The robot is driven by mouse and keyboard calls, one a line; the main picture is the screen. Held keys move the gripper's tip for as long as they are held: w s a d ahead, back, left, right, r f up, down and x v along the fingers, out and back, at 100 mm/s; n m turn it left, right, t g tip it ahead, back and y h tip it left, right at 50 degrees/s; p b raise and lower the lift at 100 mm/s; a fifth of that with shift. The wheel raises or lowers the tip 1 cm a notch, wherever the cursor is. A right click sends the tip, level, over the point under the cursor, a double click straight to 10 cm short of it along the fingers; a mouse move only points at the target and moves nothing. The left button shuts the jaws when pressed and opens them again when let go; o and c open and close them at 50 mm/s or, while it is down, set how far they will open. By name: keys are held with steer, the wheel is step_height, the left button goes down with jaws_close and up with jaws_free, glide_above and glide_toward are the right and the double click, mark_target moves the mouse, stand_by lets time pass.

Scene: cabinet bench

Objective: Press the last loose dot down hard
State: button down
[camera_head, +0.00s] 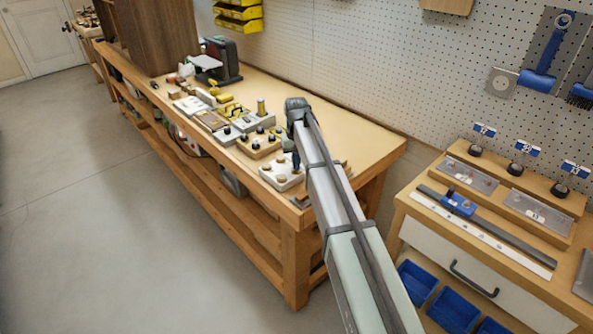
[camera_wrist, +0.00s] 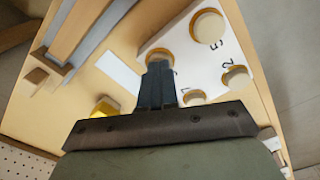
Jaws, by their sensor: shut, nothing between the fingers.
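A white board (camera_wrist: 225,50) with round beige dots and black numerals shows in the wrist view; it is also the white board (camera_head: 277,183) near the front edge of the bench in the head view. A large dot (camera_wrist: 207,27) sits by the numeral 5. Smaller dots (camera_wrist: 236,76) and (camera_wrist: 195,97) sit lower, one by the numeral 2. Another dot (camera_wrist: 158,54) is partly hidden behind my fingers. My gripper (camera_wrist: 158,68) is shut and empty, its dark fingertips over that dot. I cannot tell whether they touch it, or which dot is loose.
A yellow piece (camera_wrist: 105,107) and a white strip (camera_wrist: 119,75) lie beside the board. In the head view, a board with black knobs (camera_head: 260,142) and other small items stand farther along the wooden bench (camera_head: 340,134). A side cabinet (camera_head: 480,262) stands at right.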

step_height(320, 180, up, 11)
stand_by(1.5)
stand_by(0.3)
